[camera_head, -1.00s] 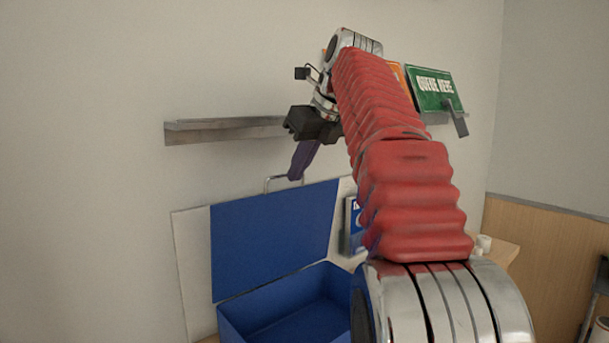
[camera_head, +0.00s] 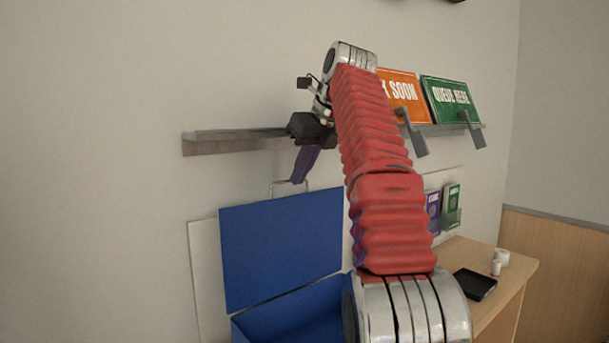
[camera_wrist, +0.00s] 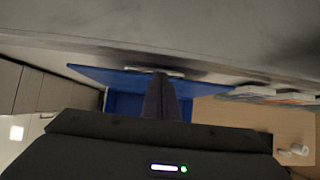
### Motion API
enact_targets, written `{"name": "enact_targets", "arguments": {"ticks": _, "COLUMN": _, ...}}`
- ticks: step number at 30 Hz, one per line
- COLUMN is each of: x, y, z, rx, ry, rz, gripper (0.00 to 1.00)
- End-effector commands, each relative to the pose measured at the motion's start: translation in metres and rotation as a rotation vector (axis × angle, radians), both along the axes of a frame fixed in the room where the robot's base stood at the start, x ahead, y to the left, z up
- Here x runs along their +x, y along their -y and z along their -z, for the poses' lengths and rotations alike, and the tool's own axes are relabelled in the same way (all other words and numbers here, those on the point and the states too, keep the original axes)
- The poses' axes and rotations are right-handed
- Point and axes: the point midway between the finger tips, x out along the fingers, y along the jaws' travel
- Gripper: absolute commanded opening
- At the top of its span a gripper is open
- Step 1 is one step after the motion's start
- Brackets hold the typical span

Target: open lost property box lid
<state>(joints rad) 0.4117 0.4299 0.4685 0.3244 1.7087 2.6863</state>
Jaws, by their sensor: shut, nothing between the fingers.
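The blue lost property box (camera_head: 300,318) stands on the counter against the wall, and its inside shows. Its blue lid (camera_head: 280,248) stands up, swung open, with a thin metal handle (camera_head: 288,188) at the top edge. My gripper (camera_head: 300,180) is shut and empty, fingers pointing down close to the handle; I cannot tell whether they touch it. In the wrist view the shut fingers (camera_wrist: 161,98) reach over the lid (camera_wrist: 100,75) and cover part of the box. My red arm hides the box's right side.
A grey wall shelf (camera_head: 230,142) runs behind my gripper and carries an orange sign (camera_head: 402,92) and a green sign (camera_head: 446,100). Leaflets (camera_head: 451,200) hang on the wall panel. A black tray (camera_head: 474,284) and small white cups (camera_head: 499,262) stand on the counter at right.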

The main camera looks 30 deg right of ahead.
Motion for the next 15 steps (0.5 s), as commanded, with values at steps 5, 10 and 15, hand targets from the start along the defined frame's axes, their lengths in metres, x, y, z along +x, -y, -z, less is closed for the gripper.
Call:
{"name": "enact_targets", "arguments": {"ticks": 5, "x": 0.0074, "y": -0.0046, "z": 0.0001, "rx": 0.000, "ry": 0.000, "rz": -0.007, "gripper": 0.00}}
{"name": "enact_targets", "arguments": {"ticks": 10, "x": 0.0103, "y": -0.0069, "z": -0.0005, "rx": 0.001, "ry": 0.001, "rz": -0.010, "gripper": 0.00}}
{"name": "enact_targets", "arguments": {"ticks": 15, "x": 0.0112, "y": -0.0077, "z": -0.0002, "rx": 0.001, "ry": 0.000, "rz": -0.011, "gripper": 0.00}}
